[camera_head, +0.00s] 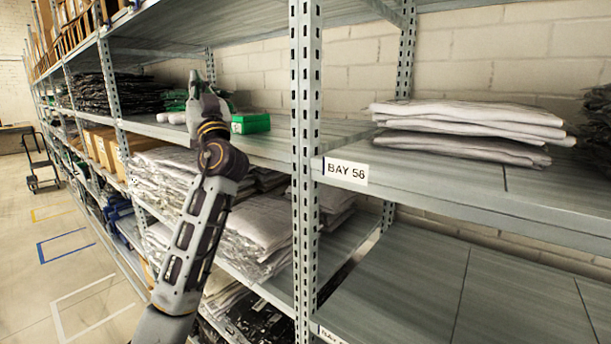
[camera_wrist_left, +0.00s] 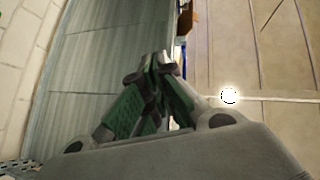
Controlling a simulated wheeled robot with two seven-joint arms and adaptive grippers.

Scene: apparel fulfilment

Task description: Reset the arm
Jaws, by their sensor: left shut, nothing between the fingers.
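My left arm reaches up from the bottom of the head view to the upper shelf. My left gripper (camera_head: 194,78) is at its end, pointing away from me beside the shelf's front edge. In the left wrist view the fingertips (camera_wrist_left: 157,58) meet, and the gripper is shut and empty. My right gripper is not in view.
A green box (camera_head: 250,123) stands on the upper shelf right of my left gripper. A perforated upright (camera_head: 305,150) stands farther right, beside the "BAY 56" label (camera_head: 346,171). Folded white garments (camera_head: 470,128) lie on that bay's shelf. The floor aisle (camera_head: 50,240) is open at left.

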